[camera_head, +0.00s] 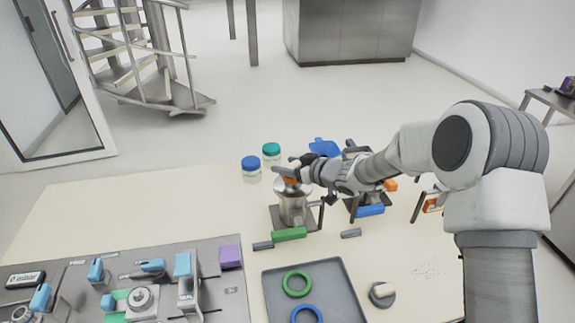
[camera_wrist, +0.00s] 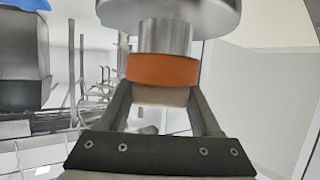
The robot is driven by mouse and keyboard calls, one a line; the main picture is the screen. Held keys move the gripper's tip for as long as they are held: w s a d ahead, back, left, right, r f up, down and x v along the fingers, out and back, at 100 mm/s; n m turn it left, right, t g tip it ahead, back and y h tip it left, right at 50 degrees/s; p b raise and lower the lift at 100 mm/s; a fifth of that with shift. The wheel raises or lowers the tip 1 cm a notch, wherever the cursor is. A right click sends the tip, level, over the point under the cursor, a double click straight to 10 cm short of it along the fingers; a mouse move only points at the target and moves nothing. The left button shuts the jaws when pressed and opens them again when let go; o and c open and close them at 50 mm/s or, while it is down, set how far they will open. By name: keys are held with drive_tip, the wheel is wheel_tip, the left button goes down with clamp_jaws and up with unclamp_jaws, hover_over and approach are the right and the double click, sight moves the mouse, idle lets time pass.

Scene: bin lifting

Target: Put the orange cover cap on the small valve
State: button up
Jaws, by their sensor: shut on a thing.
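My gripper (camera_head: 288,176) is at the top of a metal vessel (camera_head: 293,206) in the head view. The orange cover cap (camera_head: 291,181) shows as a small orange patch between its fingers. In the wrist view, my gripper (camera_wrist: 160,95) is shut on the orange cap (camera_wrist: 162,70), which looks like a short ring. A metal neck (camera_wrist: 165,36) below a wide metal disc lines up with the cap and meets its edge in the picture. I cannot tell whether the cap sits on it or only touches. The small valve is not clearly distinguishable; my gripper hides part of the vessel's top.
Jars with blue (camera_head: 250,163) and teal (camera_head: 271,150) lids stand left of the vessel. A green block (camera_head: 289,234) lies in front. A grey tray (camera_head: 268,290) holds a green and a blue ring. A control panel (camera_head: 215,290) is at lower left. The table's left side is clear.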

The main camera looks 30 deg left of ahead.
drive_tip(key=shift+f, duration=0.15)
idle(0.4)
drive_tip(key=o, duration=1.4)
drive_tip(key=shift+o, duration=0.3)
drive_tip(key=shift+r+p, duration=2.9)
drive_tip(key=shift+r, duration=0.3)
